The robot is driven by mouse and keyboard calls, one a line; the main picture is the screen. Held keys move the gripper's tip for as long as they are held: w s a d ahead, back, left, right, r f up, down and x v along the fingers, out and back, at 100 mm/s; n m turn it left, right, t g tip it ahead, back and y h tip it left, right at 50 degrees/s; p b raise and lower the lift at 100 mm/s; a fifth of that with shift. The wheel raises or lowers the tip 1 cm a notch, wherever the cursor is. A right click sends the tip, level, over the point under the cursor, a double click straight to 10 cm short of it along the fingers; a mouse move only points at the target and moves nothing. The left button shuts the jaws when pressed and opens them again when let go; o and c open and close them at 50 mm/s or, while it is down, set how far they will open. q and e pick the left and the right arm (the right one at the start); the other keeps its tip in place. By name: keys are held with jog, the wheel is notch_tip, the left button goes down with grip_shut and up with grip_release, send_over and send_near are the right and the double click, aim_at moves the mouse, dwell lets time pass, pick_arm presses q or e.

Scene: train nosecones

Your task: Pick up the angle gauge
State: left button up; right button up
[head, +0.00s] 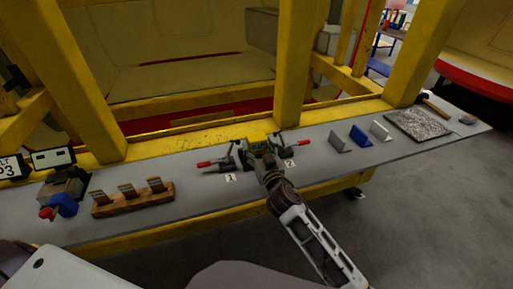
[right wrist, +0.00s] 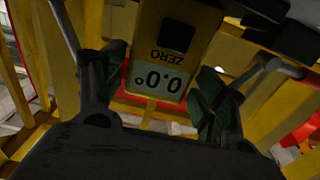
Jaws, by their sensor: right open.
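The angle gauge is a yellow block with a black ZERO mark and a grey display reading 0.0°, upside down in the right wrist view (right wrist: 177,50). In the head view, a small patch of yellow that looks like it shows just beyond my right gripper (head: 262,150), mostly hidden by it. My right gripper (right wrist: 162,85) is open. Its two green-padded fingers stand on either side of the gauge in the wrist view, with gaps visible. I cannot tell how deep the gauge lies between them. My left gripper is not in view.
Dark red-tipped tools flank the gripper by cards 1 (head: 230,178) and 2 (head: 290,163). The grey bench (head: 200,205) also bears a wooden rack (head: 132,200), a vise (head: 62,190), several small plates (head: 359,137) and a speckled slab (head: 418,124). Yellow posts (head: 295,60) rise behind.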

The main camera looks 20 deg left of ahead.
aim_at(258, 145)
jog(key=shift+x, duration=0.8)
jog(key=shift+w+a+r, duration=0.1)
jog(key=shift+w+a, duration=0.15)
jog(key=shift+w, duration=0.25)
jog(key=shift+w+a, duration=0.1)
jog(key=shift+w, duration=0.05)
jog(key=c, duration=1)
jog(key=shift+r, duration=0.3)
jog(key=shift+c, duration=0.3)
jog(key=shift+r, duration=0.75)
notch_tip(258, 145, up, 7)
jog(key=shift+f+p, duration=0.15)
jog(key=shift+p, duration=0.4)
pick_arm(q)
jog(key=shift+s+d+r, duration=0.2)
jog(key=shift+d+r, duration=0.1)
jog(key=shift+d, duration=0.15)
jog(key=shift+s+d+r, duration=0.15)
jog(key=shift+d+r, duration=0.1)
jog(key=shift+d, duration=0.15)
pick_arm(e)
jog(key=shift+r, duration=0.65)
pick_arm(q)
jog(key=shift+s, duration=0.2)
